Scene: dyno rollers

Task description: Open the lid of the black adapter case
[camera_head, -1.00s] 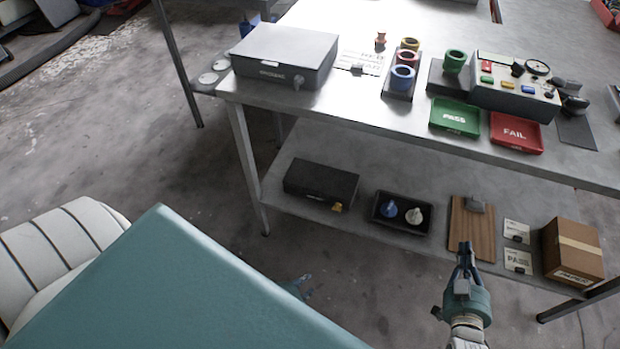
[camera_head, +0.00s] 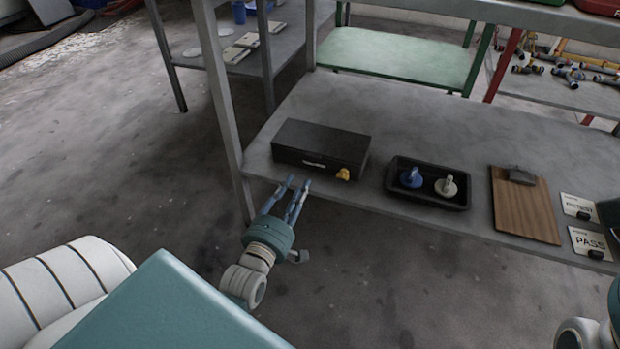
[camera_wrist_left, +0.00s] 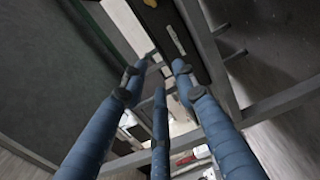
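The black adapter case (camera_head: 322,142) sits closed on the lower shelf at its left end. A yellow latch (camera_head: 343,174) and a small pale label are on its front. My left gripper (camera_head: 298,183) is just in front of the case's front edge, with its blue fingers spread open and nothing between them. In the left wrist view the case (camera_wrist_left: 188,18) shows dark at the top, beyond the fingertips, with the yellow latch (camera_wrist_left: 150,3) at the edge. I cannot tell whether any finger touches it. My right gripper is out of view; part of that arm shows at lower right.
A black tray (camera_head: 430,199) with a blue and a white piece lies right of the case. A brown clipboard (camera_head: 524,205) and a PASS card (camera_head: 590,242) lie farther right. A table leg (camera_head: 222,110) stands left of the case. Shelf behind the case is clear.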

